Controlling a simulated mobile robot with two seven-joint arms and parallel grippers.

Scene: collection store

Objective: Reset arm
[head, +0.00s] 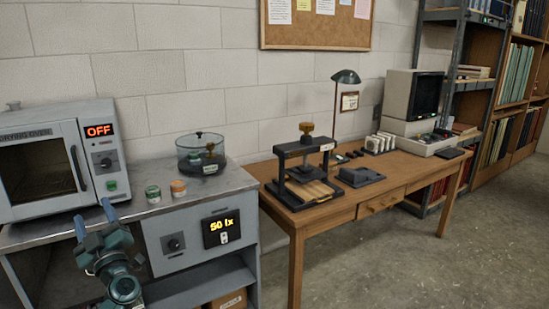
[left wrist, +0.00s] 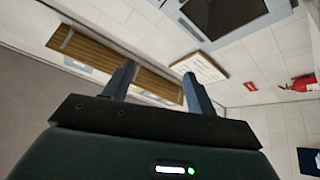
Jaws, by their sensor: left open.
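My left gripper (head: 95,220) is at the lower left of the head view, in front of the grey bench with the oven. Its two blue fingers point up and stand apart, with nothing between them. In the left wrist view the open fingers (left wrist: 158,82) point toward the far wall and ceiling, also empty. My right gripper is in neither view.
A drying oven (head: 55,160) reading OFF, two small jars (head: 153,194) and a glass vessel (head: 201,153) stand on the grey bench (head: 190,196). A wooden table (head: 340,208) holds a press (head: 304,168), a lamp and a computer. Floor at right is clear.

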